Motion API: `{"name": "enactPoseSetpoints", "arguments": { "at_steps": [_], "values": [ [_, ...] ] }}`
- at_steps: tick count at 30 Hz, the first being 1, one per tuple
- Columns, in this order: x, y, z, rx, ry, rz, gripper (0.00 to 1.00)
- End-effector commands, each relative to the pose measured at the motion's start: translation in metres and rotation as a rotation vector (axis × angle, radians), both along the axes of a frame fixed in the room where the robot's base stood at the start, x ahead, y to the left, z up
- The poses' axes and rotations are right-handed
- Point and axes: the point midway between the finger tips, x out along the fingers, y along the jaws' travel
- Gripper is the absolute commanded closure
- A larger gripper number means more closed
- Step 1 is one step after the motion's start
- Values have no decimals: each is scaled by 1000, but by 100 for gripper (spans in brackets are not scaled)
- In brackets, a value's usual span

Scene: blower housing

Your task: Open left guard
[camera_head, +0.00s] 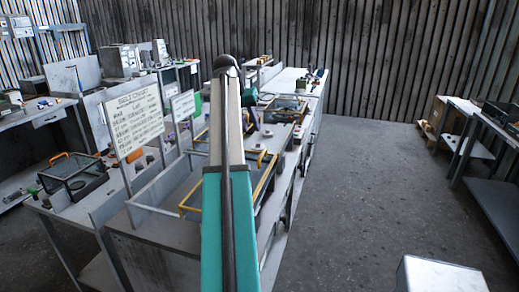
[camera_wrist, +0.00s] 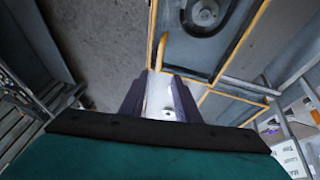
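My gripper (camera_wrist: 158,84) shows in the wrist view with two dark purple fingers apart and nothing held between them. A yellow handle (camera_wrist: 161,52) lies just beyond the fingertips, apart from them. It is at the edge of a yellow-framed guard (camera_wrist: 234,44), through which a dark oval housing shows. A second yellow-edged panel (camera_wrist: 225,106) lies to the right of the fingers. In the head view, a yellow guard frame (camera_head: 265,182) lies low on the bench, partly hidden by my arm. Another yellow-framed guard (camera_head: 286,103) lies farther back. I cannot tell which one is the left guard.
A dark clear-topped box with an orange handle (camera_head: 72,176) sits on the left bench. Open floor (camera_head: 375,190) lies right of the bench. A white box (camera_head: 440,276) is at the lower right.

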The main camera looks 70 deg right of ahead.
Motion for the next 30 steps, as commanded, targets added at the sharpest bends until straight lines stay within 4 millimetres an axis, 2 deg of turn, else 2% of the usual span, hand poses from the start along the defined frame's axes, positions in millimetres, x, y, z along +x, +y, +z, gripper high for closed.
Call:
{"name": "enactPoseSetpoints", "arguments": {
  "at_steps": [8,30],
  "values": [
    [-4,-8,-20,2,0,0,71],
    [-16,-41,-96,2,0,1,71]
  ]
}}
